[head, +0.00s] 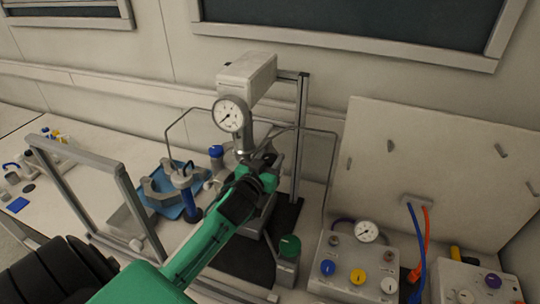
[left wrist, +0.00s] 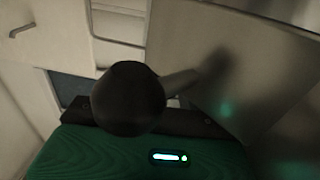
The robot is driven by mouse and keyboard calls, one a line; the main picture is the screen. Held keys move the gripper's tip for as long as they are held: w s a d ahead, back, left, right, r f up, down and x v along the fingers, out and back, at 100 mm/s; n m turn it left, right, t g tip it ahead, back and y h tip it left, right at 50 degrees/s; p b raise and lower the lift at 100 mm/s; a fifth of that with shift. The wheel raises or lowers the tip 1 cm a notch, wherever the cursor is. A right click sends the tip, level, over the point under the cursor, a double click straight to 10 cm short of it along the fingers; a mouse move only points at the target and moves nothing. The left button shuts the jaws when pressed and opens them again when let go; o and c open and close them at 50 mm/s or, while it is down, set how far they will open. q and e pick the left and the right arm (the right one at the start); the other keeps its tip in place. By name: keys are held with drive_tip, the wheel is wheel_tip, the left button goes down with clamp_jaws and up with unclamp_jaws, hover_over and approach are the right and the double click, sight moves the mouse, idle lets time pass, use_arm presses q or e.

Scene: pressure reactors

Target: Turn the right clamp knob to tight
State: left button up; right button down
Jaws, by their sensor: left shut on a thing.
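The reactor, with a white motor head (head: 246,76) and a round pressure gauge (head: 231,114), stands at the centre of the bench. My left gripper (head: 265,166) is at the right side of the reactor, below the gauge, at the clamp. It is shut on the right clamp knob, which it hides in the head view. In the left wrist view a dark round knob (left wrist: 128,98) with a short stem running right fills the space before the gripper. The fingertips are hard to make out there. My right gripper is not in view.
A metal post (head: 300,130) and thin guard frame stand close around the reactor. A blue tray (head: 165,203) lies left. A grey frame (head: 75,196) stands front left.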

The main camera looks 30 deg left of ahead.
use_arm(q)
drive_tip(key=shift+m+h, duration=0.6)
drive_tip(key=shift+h, duration=0.3)
drive_tip(key=o, duration=0.7)
drive_tip(key=shift+s+d+b, duration=0.2)
drive_tip(key=shift+s+b, duration=1)
drive_tip(key=shift+s, duration=2.25)
drive_tip(key=shift+s+d+b, duration=0.15)
drive_tip(key=shift+s+b, duration=1)
drive_tip(key=shift+s, duration=2.25)
